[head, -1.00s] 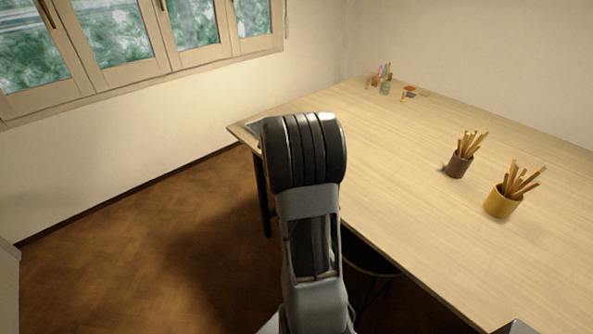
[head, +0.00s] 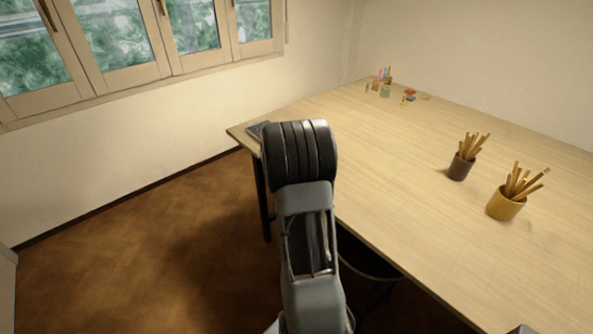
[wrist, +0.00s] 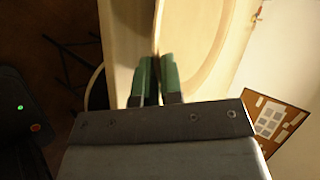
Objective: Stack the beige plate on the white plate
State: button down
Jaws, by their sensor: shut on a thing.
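In the wrist view my gripper (wrist: 157,80), with green fingertips, is shut on the rim of the beige plate (wrist: 193,40). The plate stands edge-on between the fingers and its broad face fills the upper middle. In the head view my arm hides the gripper and the held plate. I see no white plate in either current view.
A wooden table (head: 400,190) fills the right side, its middle clear. On it stand a brown cup (head: 460,168) and a yellow cup (head: 505,206) of sticks. A dark flat thing (head: 257,130) lies at the left corner. A dark stool (head: 365,258) is under the near edge.

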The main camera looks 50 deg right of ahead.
jog(key=shift+f, duration=0.3)
jog(key=c, duration=1.3)
grip_release()
jog(key=shift+r+p, duration=0.3)
jog(key=shift+r, duration=0.2)
jog(key=p+v, duration=0.2)
jog(key=v, duration=1)
jog(key=w+a+r+n+t+y, duration=0.2)
jog(key=a+r+n+t+y, duration=0.15)
jog(key=a+n, duration=0.55)
jog(key=w+a+r+n+t+y, duration=0.25)
jog(key=a+r+n+y, duration=0.2)
jog(key=a+n, duration=0.4)
jog(key=s+a+n+g+y, duration=0.2)
jog(key=s+a+n+y, duration=0.1)
jog(key=s+a+n, duration=0.5)
jog(key=s+n+g, duration=0.1)
jog(key=s+n, duration=0.1)
jog(key=s+a+f+n+g+h, duration=0.1)
jog(key=s+n, duration=0.1)
jog(key=s, duration=0.1)
jog(key=s+n+g, duration=0.1)
jog(key=s+n, duration=0.1)
jog(key=s, duration=0.1)
jog(key=shift+a+f+g+h, duration=0.2)
jog(key=shift+f+g+h, duration=0.1)
jog(key=shift+f+g, duration=0.1)
